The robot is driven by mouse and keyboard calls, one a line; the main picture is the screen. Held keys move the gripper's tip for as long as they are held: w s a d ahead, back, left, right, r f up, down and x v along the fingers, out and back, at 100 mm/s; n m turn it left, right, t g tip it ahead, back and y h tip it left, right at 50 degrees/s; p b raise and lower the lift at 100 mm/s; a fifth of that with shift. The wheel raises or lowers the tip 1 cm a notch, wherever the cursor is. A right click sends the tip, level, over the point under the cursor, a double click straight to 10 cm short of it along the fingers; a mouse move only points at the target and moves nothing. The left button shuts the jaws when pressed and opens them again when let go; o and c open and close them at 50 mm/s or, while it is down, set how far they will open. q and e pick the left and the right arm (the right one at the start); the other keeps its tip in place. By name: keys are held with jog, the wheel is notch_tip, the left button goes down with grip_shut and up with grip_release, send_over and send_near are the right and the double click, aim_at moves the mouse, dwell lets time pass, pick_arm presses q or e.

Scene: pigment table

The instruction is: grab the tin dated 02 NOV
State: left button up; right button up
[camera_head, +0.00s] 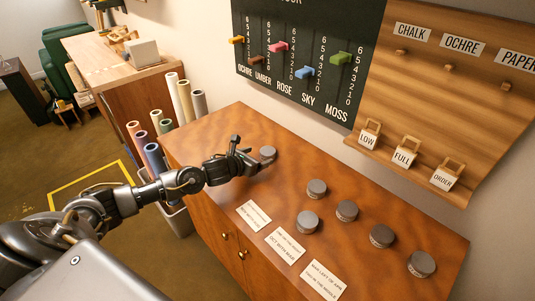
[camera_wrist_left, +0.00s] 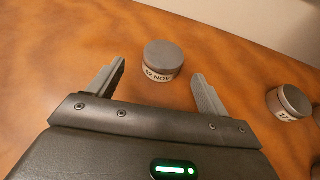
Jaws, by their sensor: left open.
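A round grey-lidded tin (camera_head: 267,152) stands alone at the far left of the brown cabinet top. My right gripper is not in view.
Several similar tins stand to the right, among them one (camera_head: 316,188) nearest and another (camera_wrist_left: 290,102) in the left wrist view. Printed cards (camera_head: 284,246) lie along the front edge. A slider board (camera_head: 305,60) and peg board (camera_head: 440,110) are behind. Rolls (camera_head: 152,158) stand left of the cabinet.

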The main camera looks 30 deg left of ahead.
aim_at(264, 154)
pick_arm(q)
jog(key=x, duration=0.2)
jog(key=p+x, duration=0.1)
jog(key=shift+w+d, duration=0.3)
jog(key=shift+w, duration=0.05)
jog(key=shift+w+d+f, duration=0.1)
jog(key=shift+w+f, duration=0.3)
jog(key=shift+w, duration=0.15)
jog(key=c, duration=1)
jog(key=shift+c, duration=0.5)
jog(key=shift+r, duration=0.15)
